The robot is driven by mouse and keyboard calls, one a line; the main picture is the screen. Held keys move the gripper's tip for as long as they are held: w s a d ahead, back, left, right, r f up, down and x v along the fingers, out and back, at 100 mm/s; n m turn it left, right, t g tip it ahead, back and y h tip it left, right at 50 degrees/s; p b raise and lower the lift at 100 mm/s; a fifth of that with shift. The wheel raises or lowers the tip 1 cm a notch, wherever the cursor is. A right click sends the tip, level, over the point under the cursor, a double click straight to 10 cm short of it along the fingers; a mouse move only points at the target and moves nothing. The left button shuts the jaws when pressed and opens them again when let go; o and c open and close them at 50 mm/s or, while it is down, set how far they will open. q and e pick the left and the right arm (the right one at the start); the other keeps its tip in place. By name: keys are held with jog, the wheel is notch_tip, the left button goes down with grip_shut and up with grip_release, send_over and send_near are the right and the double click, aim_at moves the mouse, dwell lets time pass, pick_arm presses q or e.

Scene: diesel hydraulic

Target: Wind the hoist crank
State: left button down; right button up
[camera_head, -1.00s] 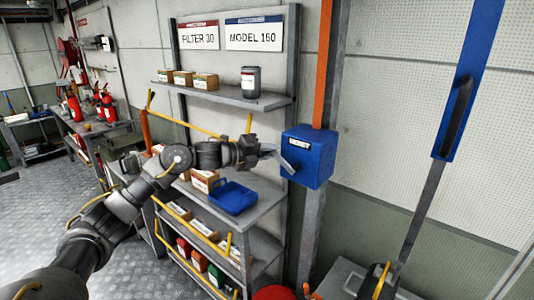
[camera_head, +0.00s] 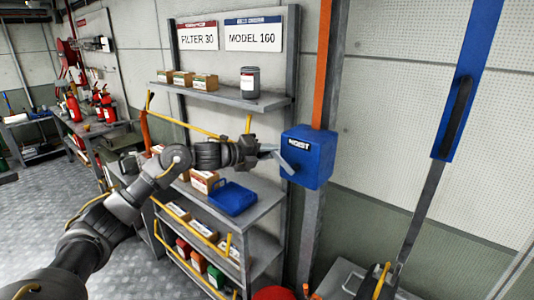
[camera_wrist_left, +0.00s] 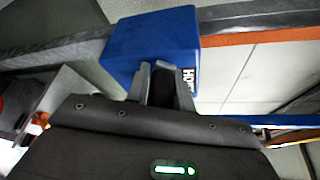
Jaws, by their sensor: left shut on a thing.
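The blue hoist box (camera_head: 308,157), labelled HOIST, is fixed to the upright post right of the shelves. A grey crank arm (camera_head: 285,163) slants down on the box's left face. My left gripper (camera_head: 270,152) reaches in from the left and is shut at the crank.
A shelf rack stands behind my left arm, with a blue bin (camera_head: 233,198) and boxes (camera_head: 205,181) below the gripper. A dark canister (camera_head: 250,82) stands on the upper shelf. A blue lever-like bar (camera_head: 468,85) stands at the right.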

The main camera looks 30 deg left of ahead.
pick_arm(q)
jog(key=shift+d+r, duration=0.2)
jog(key=shift+r, duration=0.55)
jog(key=c, duration=1.5)
grip_release()
jog(key=shift+o, duration=1.2)
jog(key=shift+d, duration=0.25)
jog(key=shift+f, duration=0.1)
jog(key=shift+a+f, duration=0.1)
jog(key=shift+f, duration=0.05)
jog(key=shift+s, duration=0.1)
